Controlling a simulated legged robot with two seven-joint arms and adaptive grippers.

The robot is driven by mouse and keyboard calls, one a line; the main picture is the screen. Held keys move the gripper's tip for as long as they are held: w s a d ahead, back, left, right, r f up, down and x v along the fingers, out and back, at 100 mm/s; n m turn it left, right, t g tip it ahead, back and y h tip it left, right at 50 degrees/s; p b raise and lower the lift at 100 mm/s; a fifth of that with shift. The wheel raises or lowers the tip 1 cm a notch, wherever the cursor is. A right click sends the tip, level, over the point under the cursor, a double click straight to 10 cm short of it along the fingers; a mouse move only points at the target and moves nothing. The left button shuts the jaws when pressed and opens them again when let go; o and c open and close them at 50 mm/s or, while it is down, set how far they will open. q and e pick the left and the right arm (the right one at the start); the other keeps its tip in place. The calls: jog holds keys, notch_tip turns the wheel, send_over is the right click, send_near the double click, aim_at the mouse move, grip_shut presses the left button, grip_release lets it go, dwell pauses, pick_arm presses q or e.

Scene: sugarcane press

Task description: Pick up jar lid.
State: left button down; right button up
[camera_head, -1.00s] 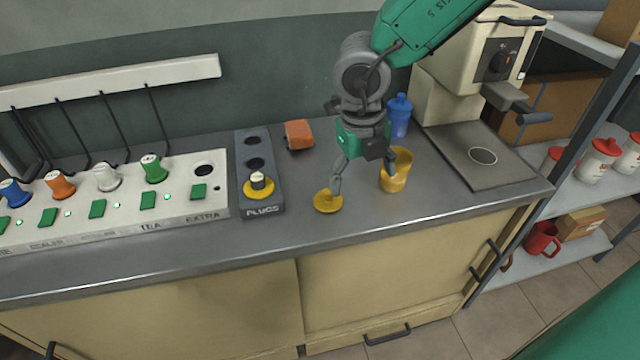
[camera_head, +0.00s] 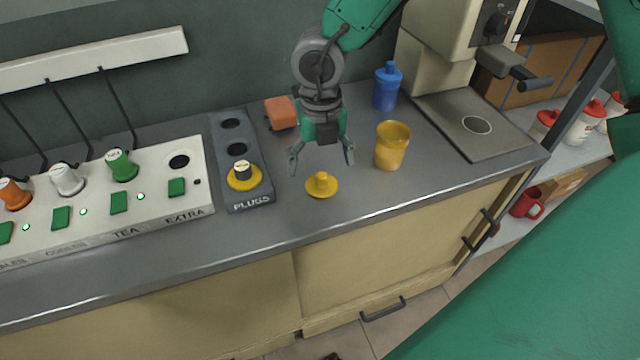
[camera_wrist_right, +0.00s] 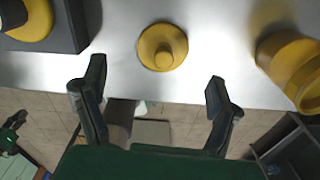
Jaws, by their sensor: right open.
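The yellow jar lid (camera_head: 322,186) lies on the grey counter with its knob up, near the front edge. In the right wrist view the lid (camera_wrist_right: 162,47) sits ahead of the fingertips, roughly midway between them. My right gripper (camera_head: 321,163) is open and empty, just behind and above the lid; its fingers also show in the right wrist view (camera_wrist_right: 157,95). The open yellow jar (camera_head: 392,147) stands to the right of the lid, and part of it shows in the right wrist view (camera_wrist_right: 300,75). My left gripper is not in view.
The plugs block (camera_head: 240,165) stands to the left, with a plug and a yellow ring in its front hole. A switch panel (camera_head: 100,210) is farther left. An orange block (camera_head: 281,112) and a blue bottle (camera_head: 387,87) are behind. A machine (camera_head: 440,60) stands back right.

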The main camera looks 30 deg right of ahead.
aim_at(321, 174)
jog(key=f, duration=0.2)
jog(key=f+b, duration=0.1)
jog(key=f, duration=0.2)
jog(key=shift+w+d, duration=0.15)
jog(key=shift+d, duration=0.05)
jog(key=shift+d+f, duration=0.1)
jog(key=shift+d, duration=0.05)
jog(key=c, duration=1)
jog(key=shift+a, duration=0.25)
